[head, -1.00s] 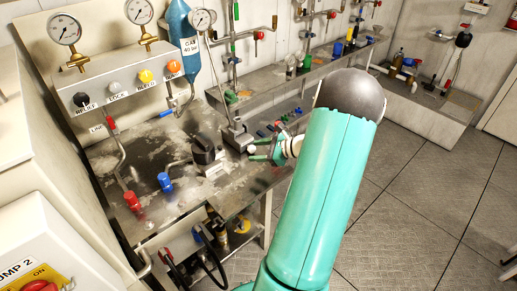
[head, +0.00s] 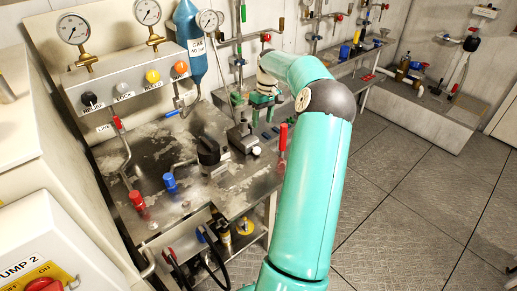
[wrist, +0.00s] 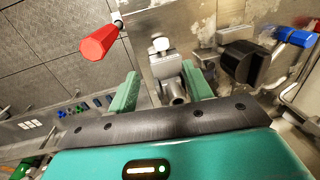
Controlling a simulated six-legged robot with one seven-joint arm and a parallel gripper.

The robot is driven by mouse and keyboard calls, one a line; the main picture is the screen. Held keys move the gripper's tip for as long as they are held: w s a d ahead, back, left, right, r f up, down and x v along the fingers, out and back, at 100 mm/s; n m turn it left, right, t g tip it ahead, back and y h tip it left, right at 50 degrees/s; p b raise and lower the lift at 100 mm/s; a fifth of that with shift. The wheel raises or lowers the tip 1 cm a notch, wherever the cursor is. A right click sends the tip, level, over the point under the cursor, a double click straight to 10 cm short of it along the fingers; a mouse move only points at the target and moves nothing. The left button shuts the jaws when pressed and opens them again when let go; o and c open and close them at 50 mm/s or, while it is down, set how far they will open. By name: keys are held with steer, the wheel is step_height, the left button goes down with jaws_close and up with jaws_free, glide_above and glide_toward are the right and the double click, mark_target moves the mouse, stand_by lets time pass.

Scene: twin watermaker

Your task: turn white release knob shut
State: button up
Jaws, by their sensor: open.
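A small white knob (head: 256,151) sits low on the front side of a grey metal block (head: 243,138) on the steel bench. It also shows in the wrist view (wrist: 161,44), above the opening between the fingers. My gripper (head: 258,112) hangs above and slightly behind the knob, pointing down. In the wrist view my gripper (wrist: 162,82) is open and empty. The block's metal cylinder lies between the fingers in that picture; the knob is beyond the fingertips, apart from them. I cannot tell how far the knob is turned.
A red-handled lever (head: 282,145) stands upright just right of the knob, and it is close in the wrist view (wrist: 99,42). The bench (head: 232,180) is mostly clear in front. Gauges and coloured knobs line the panel.

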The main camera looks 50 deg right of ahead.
mark_target(258, 149)
steer(key=f, duration=0.4)
steer(key=a+f, duration=0.1)
steer(key=f, duration=0.4)
steer(key=a+f, duration=0.1)
steer(key=f, duration=0.3)
steer(key=shift+w+f, duration=0.2)
steer(key=shift+f, duration=0.05)
steer(key=shift+c, duration=0.2)
